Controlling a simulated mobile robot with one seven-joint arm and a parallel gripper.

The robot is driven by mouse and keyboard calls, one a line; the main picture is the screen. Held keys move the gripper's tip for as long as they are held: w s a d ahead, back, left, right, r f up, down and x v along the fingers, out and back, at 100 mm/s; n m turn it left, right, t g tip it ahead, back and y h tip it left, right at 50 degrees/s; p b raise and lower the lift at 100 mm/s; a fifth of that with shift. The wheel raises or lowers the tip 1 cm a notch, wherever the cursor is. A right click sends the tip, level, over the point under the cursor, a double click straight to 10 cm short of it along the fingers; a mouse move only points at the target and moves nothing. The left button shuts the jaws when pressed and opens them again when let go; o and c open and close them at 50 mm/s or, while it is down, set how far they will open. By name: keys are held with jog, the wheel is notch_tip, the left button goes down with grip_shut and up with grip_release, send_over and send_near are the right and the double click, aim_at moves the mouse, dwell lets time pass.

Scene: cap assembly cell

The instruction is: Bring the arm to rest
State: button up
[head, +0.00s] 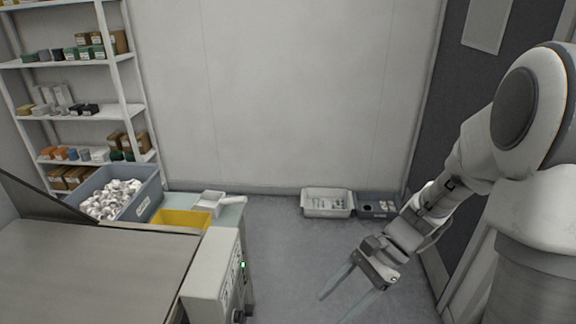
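My gripper (345,296) is in the lower right of the head view, on the end of my white arm. It points down and to the left over bare grey floor. Its two long fingers are spread apart with a clear gap, and nothing shows between them. It touches nothing that I can see.
A work table (80,268) with a control box (212,276) stands at left. A grey bin (141,199) of white caps and a yellow tray (181,219) sit behind it. A white tray (328,213) and dark tray (376,216) lie by the back wall. Shelves (90,117) stand at left.

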jog(key=s+d+r+n+t+h+p, duration=0.1)
jog(key=s+d+r+n+t+h, duration=0.1)
jog(key=r+n, duration=0.4)
jog(key=s+d+r+n+t+h+p, duration=0.1)
jog(key=s+r+n+t+h, duration=0.4)
jog(key=r, duration=0.7)
jog(key=shift+s+d+r+n+t+h, duration=0.2)
jog(key=shift+d+n+t+h, duration=0.3)
jog(key=shift+d+n+t, duration=0.45)
jog(key=shift+a, duration=0.1)
dwell(5.2)
